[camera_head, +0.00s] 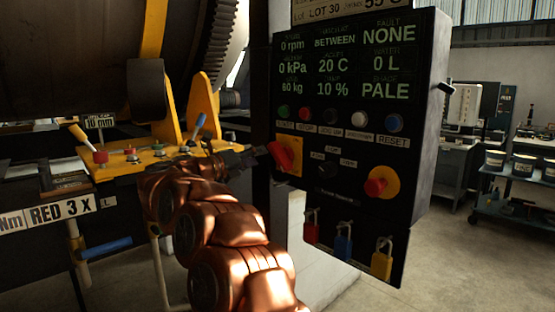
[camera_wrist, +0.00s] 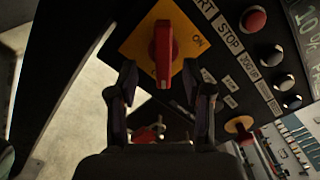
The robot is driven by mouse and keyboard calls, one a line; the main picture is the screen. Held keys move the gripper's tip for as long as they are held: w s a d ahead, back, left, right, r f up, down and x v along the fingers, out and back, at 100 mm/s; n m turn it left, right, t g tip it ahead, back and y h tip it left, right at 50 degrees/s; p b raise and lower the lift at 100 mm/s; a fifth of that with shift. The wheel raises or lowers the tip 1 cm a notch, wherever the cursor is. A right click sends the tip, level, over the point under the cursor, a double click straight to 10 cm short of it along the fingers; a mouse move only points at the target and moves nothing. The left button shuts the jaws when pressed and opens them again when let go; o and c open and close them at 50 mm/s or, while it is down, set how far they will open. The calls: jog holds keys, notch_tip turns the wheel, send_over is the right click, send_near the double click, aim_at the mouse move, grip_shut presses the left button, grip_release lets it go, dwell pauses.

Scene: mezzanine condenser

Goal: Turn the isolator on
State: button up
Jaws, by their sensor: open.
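The isolator is a red rotary handle (camera_head: 281,155) on a yellow square plate (camera_head: 294,143) at the left of the black control panel. In the wrist view the red handle (camera_wrist: 164,50) stands along the picture's vertical, and the word ON shows on the plate (camera_wrist: 190,45) to its right. In the head view my gripper (camera_head: 250,154) is just left of the handle, partly hidden by my copper arm.
The panel (camera_head: 350,190) carries a row of buttons, a red knob on yellow (camera_head: 378,184) and red, blue and yellow padlocks (camera_head: 343,242) below. A yellow lever bench (camera_head: 140,160) stands close left of my arm. Open floor (camera_head: 440,260) lies right.

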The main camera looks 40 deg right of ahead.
aim_at(274, 156)
jog(key=shift+s+d+f+m+g, duration=0.25)
jog(key=shift+s+d+m+g, duration=0.15)
jog(key=shift+s+d+g, duration=0.1)
jog(key=shift+d+p, duration=0.95)
jog(key=shift+d, duration=2.6)
grip_shut()
